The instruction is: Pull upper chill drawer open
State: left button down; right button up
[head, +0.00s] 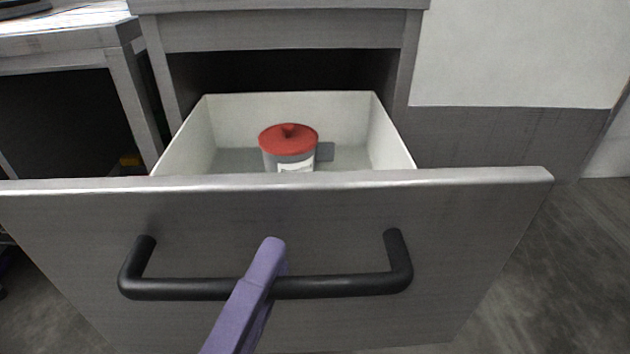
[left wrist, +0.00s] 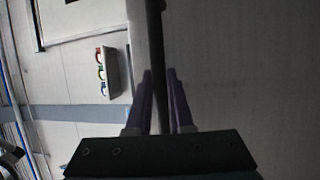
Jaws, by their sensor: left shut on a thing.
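The upper chill drawer (head: 340,212) stands pulled out from its cabinet in the head view, with a grey front and a pale inner box. Its black bar handle (head: 340,286) runs across the front and also shows as a dark bar in the left wrist view (left wrist: 157,50). My left gripper (head: 272,262), with purple fingers, is shut on the handle near its middle. In the left wrist view the fingers (left wrist: 160,95) lie on both sides of the bar. My right gripper is in neither view.
A grey container with a red lid (head: 288,138) stands inside the drawer. The cabinet frame (head: 285,32) is above and behind it. A metal table (head: 75,50) stands at the left. Dark floor (head: 560,270) shows free at the right.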

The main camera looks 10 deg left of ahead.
pick_arm(q)
jog(key=c, duration=0.8)
grip_release()
jog(key=v, duration=1)
jog(key=shift+p, duration=0.3)
